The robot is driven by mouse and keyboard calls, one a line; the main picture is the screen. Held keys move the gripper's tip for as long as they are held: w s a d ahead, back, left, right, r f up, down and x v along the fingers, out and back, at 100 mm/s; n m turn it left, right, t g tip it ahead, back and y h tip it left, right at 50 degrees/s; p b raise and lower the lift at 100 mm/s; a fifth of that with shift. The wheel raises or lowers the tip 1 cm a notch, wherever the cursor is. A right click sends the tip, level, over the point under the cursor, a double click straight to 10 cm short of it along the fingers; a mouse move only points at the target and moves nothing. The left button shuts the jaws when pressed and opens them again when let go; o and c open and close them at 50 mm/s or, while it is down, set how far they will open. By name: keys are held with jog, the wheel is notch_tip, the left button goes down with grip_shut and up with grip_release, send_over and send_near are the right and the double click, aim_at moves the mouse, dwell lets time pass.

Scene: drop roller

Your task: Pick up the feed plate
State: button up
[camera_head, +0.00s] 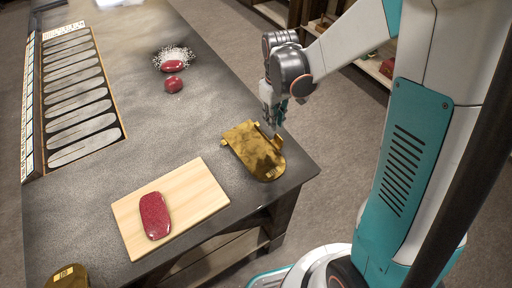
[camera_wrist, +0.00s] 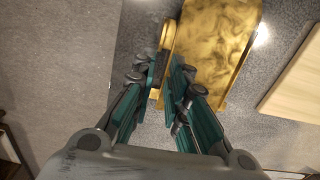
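A brass-coloured plate with a rounded end, which I take to be the feed plate (camera_head: 250,142), lies flat near the right edge of the grey table. It has a raised tab (camera_head: 277,143) along its right side. My gripper (camera_head: 277,121) points down at the plate's right side, close to the tab. In the wrist view the plate (camera_wrist: 215,40) fills the upper middle, and the tab (camera_wrist: 167,38) stands along its left side. My gripper's fingers (camera_wrist: 166,80) are apart, with the tab's near end in line with the gap. Contact with the tab cannot be told.
A wooden board (camera_head: 190,222) with a red slab (camera_head: 154,215) lies left of the plate. A second brass piece (camera_head: 68,277) shows at the bottom left. Red lumps (camera_head: 173,85) and white grains (camera_head: 180,53) lie further back. A slotted rack (camera_head: 75,95) is at left.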

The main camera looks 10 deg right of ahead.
jog(key=shift+s+d+f+b, duration=0.1)
jog(key=shift+f+b, duration=0.15)
jog(key=shift+f, duration=0.75)
jog(key=shift+s+d+f+b, duration=0.1)
jog(key=shift+s+f+b, duration=0.1)
jog(key=shift+f, duration=0.85)
jog(key=shift+s+d+f+b, duration=0.1)
jog(key=shift+f+b, duration=0.15)
jog(key=shift+f, duration=0.75)
grip_shut()
jog(key=shift+r, duration=0.1)
